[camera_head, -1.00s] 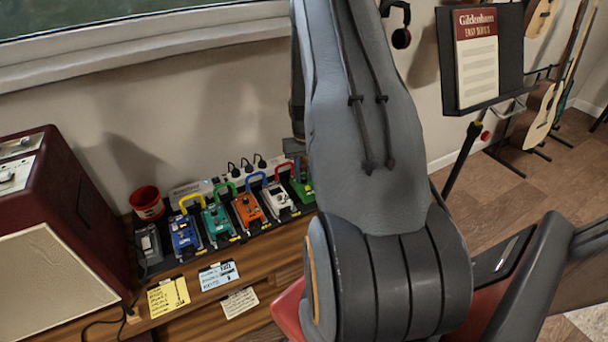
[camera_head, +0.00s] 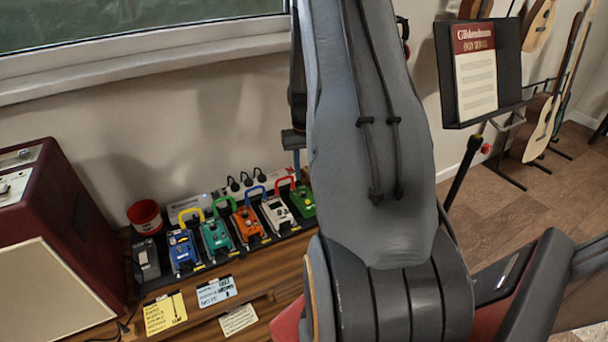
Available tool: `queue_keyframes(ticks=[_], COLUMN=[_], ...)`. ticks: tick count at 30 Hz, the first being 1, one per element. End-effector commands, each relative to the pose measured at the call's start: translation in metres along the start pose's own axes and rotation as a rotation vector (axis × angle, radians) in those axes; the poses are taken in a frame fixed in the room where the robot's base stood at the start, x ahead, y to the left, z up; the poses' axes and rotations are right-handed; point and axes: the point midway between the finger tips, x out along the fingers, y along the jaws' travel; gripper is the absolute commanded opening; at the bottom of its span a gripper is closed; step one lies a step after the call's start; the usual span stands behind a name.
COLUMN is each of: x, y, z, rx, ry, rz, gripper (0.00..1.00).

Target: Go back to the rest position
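My own grey arm fills the centre of the head view, raised upright in front of the bench. Part of my gripper (camera_head: 293,140) shows as a dark shape behind the arm's left edge, above the right end of the pedal row. Its fingertips are mostly hidden by the arm, so its opening and anything in it cannot be made out. The pedals stand in a row on the board: blue (camera_head: 183,251), teal (camera_head: 216,237), orange (camera_head: 248,225), white (camera_head: 277,213) and green (camera_head: 303,200), each with a coloured loop.
A dark red amplifier (camera_head: 75,225) stands at the left. A red cup (camera_head: 145,215) and a power strip (camera_head: 255,182) sit behind the pedals. Paper notes (camera_head: 165,312) line the wooden bench's (camera_head: 200,322) front. A music stand (camera_head: 448,75) and guitars (camera_head: 542,125) are at right.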

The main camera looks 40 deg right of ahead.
Motion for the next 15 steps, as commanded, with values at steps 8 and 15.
queue_keyframes(ticks=[8, 15], x=[0.0001, -0.003], y=[0.0, -0.0043], z=[-0.0002, 0.0012], rx=[0.0, -0.006], ry=[0.0, 0.001], rz=[0.0, 0.0], gripper=[0.24, 0.24])
